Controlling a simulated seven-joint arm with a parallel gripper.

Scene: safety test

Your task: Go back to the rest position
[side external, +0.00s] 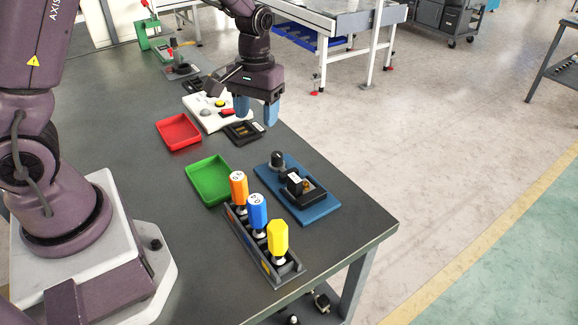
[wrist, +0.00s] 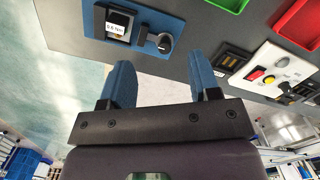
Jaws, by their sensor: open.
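My gripper (side external: 256,110) is open and empty, with two blue fingers pointing down. In the side view it hangs above the far right edge of the dark table (side external: 120,120), near the white panel. In the wrist view the gripper (wrist: 165,85) shows its two fingers well apart with nothing between them. Beyond them the table's edge and the floor show.
The white panel (side external: 194,103) has coloured buttons. A small black tray (side external: 243,133), red tray (side external: 179,132), green tray (side external: 209,181), blue board (side external: 322,208) and black rack (side external: 254,247) with orange, blue and yellow screwdriver-like handles stand on the table.

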